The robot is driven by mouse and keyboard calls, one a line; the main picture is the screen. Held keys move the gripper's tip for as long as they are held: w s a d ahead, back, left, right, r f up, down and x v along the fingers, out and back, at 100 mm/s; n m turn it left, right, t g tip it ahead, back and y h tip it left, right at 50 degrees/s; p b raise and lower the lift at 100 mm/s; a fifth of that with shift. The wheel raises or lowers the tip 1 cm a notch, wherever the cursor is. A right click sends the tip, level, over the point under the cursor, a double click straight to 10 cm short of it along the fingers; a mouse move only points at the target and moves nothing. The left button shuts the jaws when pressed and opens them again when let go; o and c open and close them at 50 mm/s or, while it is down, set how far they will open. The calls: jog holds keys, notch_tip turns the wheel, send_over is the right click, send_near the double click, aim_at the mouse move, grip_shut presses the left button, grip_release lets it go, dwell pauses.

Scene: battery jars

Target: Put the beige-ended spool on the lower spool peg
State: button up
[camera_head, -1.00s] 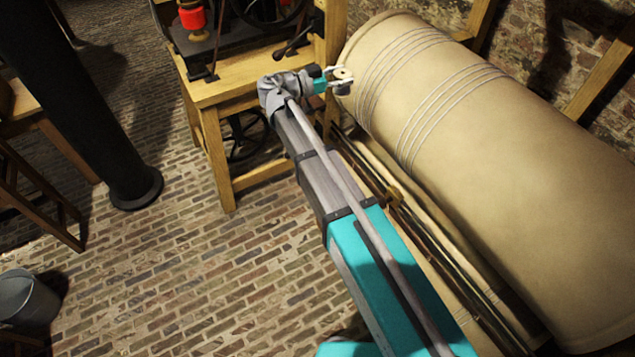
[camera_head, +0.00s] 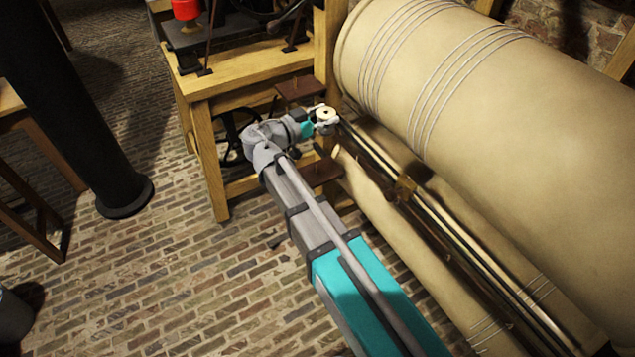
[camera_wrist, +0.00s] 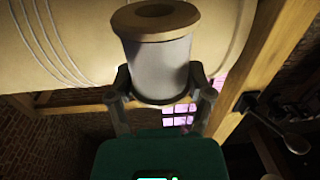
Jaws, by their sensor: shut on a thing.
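The beige-ended spool (camera_wrist: 157,65) is upright in the wrist view, with a tan round flange with a central hole on top and a pale body. My gripper (camera_wrist: 160,86) is shut on it, one finger on each side of the lower body. In the head view the spool (camera_head: 325,113) is small, at the end of my arm, in front of the wooden frame and left of the large beige roller. Two brown square plates, an upper one (camera_head: 299,87) and a lower one (camera_head: 322,172), show near it. I cannot clearly make out the lower spool peg.
The large beige roller (camera_head: 480,110) fills the right side, with dark rails (camera_head: 440,215) below it. A wooden bench (camera_head: 235,85) carries a machine and a red object (camera_head: 186,9). A black column (camera_head: 85,110) stands left. The brick floor (camera_head: 180,270) is open.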

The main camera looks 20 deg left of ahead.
jog(key=s+a+f+n+t+y+b, duration=0.1)
jog(key=s+f+b, duration=0.4)
jog(key=f+b, duration=0.6)
jog(key=shift+s+f+n+y, duration=0.2)
jog(key=shift+f+n+y, duration=0.2)
jog(key=shift+f+y, duration=0.4)
jog(key=shift+w+a+f+b, duration=0.1)
jog(key=shift+b, duration=0.2)
jog(key=shift+w+a+f+b, duration=0.65)
jog(key=shift+w+f+b, duration=0.85)
jog(key=shift+w, duration=0.55)
jog(key=shift+w+a+f+b, duration=0.65)
jog(key=shift+w+f+b, duration=0.8)
jog(key=shift+w, duration=0.65)
jog(key=shift+w+a+f+b, duration=0.65)
jog(key=shift+w+f+b, duration=0.85)
jog(key=shift+w, duration=0.55)
jog(key=shift+f, duration=0.1)
jog(key=shift+w+a+f+b, duration=0.15)
jog(key=shift+w+f+b, duration=0.3)
jog(key=shift+f+b, duration=1.5)
jog(key=shift+b, duration=0.05)
